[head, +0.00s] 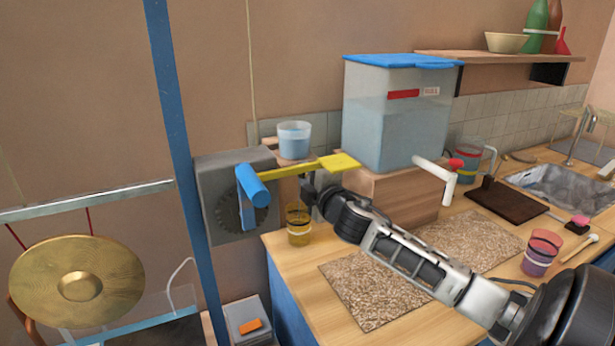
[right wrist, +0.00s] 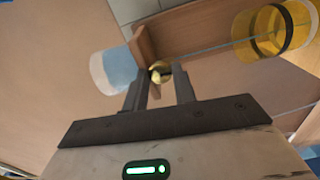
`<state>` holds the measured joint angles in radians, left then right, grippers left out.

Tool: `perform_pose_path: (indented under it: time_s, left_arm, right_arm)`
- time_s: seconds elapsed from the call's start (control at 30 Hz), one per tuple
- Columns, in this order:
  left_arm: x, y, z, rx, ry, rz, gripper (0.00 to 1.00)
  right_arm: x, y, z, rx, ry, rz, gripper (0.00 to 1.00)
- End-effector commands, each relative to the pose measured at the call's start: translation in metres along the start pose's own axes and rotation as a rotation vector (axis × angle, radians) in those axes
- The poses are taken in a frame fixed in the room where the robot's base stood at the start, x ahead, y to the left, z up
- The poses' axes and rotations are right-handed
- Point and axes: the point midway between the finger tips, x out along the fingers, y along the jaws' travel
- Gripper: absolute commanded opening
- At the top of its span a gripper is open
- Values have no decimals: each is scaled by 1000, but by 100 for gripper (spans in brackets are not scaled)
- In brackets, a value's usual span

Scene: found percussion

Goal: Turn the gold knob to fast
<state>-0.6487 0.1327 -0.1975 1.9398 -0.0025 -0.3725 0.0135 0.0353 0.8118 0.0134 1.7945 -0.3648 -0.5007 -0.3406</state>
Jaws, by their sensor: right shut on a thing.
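The gold knob (right wrist: 159,69) shows between the fingertips of my right gripper (right wrist: 163,84) in the right wrist view, by a wooden edge. The gripper is shut on it. In the head view my right gripper (head: 309,190) reaches in from the lower right to a spot below the yellow lever (head: 338,163), left of the wooden stand under the water tank. The knob is hidden there behind the gripper. I cannot read any fast mark or tell which way the knob points. My left gripper is in neither view.
A glass with an amber band (head: 298,226) stands close below my right gripper. A cup of blue liquid (head: 294,139) stands behind the lever. The blue-lidded tank (head: 396,118) is at right. A grey box with a blue crank (head: 237,200) is at left.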

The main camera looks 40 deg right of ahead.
Motion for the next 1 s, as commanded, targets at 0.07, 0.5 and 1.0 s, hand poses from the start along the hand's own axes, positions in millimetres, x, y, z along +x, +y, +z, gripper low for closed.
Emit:
perform_pose_path:
  time_s: [0.07,0.5,1.0]
  left_arm:
    - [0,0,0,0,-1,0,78]
    - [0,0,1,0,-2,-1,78]
    - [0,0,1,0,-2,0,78]
  right_arm:
    - [0,-1,0,-34,0,-2,4]
    - [0,-1,0,-99,0,-2,4]
    - [0,-1,0,-97,0,-1,48]
